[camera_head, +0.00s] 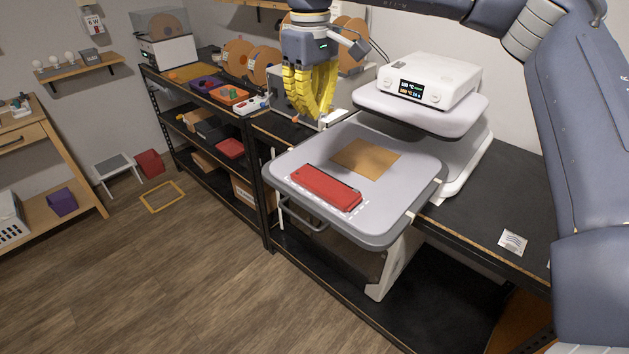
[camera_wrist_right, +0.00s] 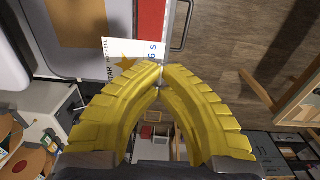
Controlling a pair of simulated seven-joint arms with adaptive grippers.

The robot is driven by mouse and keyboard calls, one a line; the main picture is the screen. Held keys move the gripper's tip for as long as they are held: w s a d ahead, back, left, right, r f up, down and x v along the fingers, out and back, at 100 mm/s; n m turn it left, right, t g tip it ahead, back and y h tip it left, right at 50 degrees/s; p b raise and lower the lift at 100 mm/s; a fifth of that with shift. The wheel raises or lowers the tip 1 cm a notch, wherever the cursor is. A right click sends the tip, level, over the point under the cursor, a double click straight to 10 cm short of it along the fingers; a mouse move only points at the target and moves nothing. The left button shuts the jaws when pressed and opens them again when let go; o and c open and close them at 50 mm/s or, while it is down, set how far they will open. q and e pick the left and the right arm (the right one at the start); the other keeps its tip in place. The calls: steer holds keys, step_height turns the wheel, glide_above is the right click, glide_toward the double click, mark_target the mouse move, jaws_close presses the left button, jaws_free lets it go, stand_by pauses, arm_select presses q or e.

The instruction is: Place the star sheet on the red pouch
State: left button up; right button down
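The red pouch (camera_head: 326,187) lies flat on the grey lower plate (camera_head: 285,167) of the white press, near its front edge. Part of it shows in the right wrist view (camera_wrist_right: 151,18). My right gripper (camera_head: 317,118), with yellow ribbed fingers, hangs behind and above the plate's back left side, apart from the pouch. In the right wrist view its fingertips (camera_wrist_right: 160,69) meet on the edge of the white star sheet (camera_wrist_right: 123,48), which has an orange star and printed letters. In the head view the fingers mostly hide this sheet. My left gripper is not in view.
A brown square (camera_head: 366,158) lies on the plate behind the pouch. The press's upper plate and control box (camera_head: 427,80) stand behind right. A small white printed piece (camera_head: 513,242) lies on the dark bench at right. Shelves with parts stand at left.

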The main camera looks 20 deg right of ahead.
mark_target(313, 187)
step_height(313, 187, down, 18)
steer(key=shift+f, duration=0.1)
stand_by(0.7)
steer(key=c, duration=2.2)
jaws_free()
steer(key=shift+f, duration=0.15)
steer(key=c, duration=1.6)
jaws_free()
step_height(313, 187, up, 12)
steer(key=shift+a, duration=0.1)
